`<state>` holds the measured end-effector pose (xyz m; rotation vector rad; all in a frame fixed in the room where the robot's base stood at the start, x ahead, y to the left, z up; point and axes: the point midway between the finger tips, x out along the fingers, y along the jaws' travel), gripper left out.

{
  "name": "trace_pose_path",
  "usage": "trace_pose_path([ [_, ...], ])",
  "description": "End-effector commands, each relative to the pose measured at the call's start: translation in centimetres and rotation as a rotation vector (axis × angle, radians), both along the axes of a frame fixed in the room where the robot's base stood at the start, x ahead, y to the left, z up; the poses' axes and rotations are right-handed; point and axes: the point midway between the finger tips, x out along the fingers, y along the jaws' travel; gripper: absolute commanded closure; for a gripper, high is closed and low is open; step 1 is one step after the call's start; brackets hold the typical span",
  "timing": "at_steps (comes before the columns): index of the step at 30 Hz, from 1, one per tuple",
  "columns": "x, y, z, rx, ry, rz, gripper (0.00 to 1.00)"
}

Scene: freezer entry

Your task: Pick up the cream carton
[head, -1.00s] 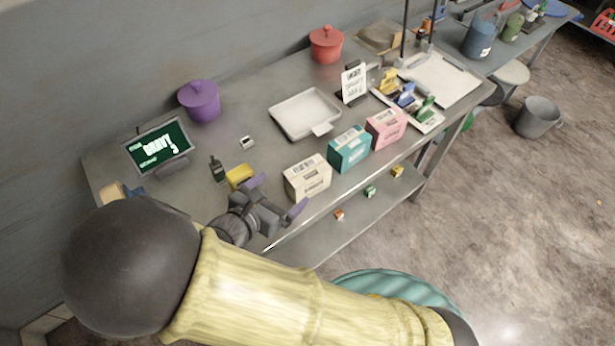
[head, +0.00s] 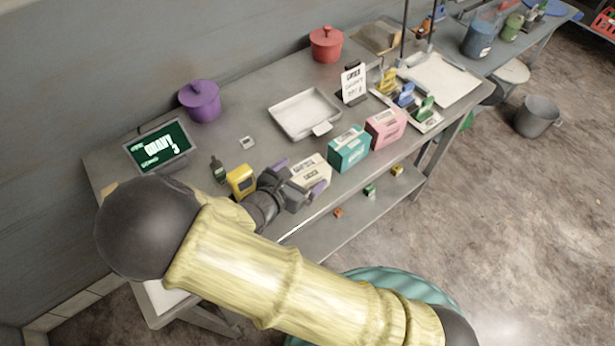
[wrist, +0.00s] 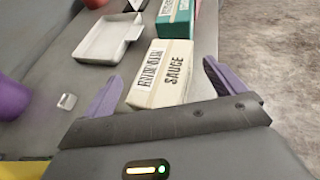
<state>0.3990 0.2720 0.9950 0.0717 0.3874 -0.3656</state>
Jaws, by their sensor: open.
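The cream carton (head: 312,172) stands near the front edge of the grey table, left of a teal carton. In the wrist view the cream carton (wrist: 163,75) has dark print reading "SAUCE" and lies ahead, between the lines of the two purple fingers. My gripper (head: 300,178) is open and empty, with a finger on each side of the carton's near end. In the wrist view my gripper (wrist: 160,82) has its fingers wide apart.
The teal carton (head: 349,148) and a pink carton (head: 386,127) stand in a row to the right. A white tray (head: 305,112) lies behind. A yellow object (head: 240,181) and a dark bottle (head: 218,168) stand left of my gripper.

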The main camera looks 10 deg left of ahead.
Motion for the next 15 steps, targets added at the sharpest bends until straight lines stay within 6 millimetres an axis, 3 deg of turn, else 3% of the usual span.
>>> trace_pose_path([
  [3, 0.75, -0.30, -0.35, 0.000, 0.001, 0.000, 0.05],
  [15, 0.75, -0.28, -0.37, 0.001, 0.002, 0.001, 0.05],
])
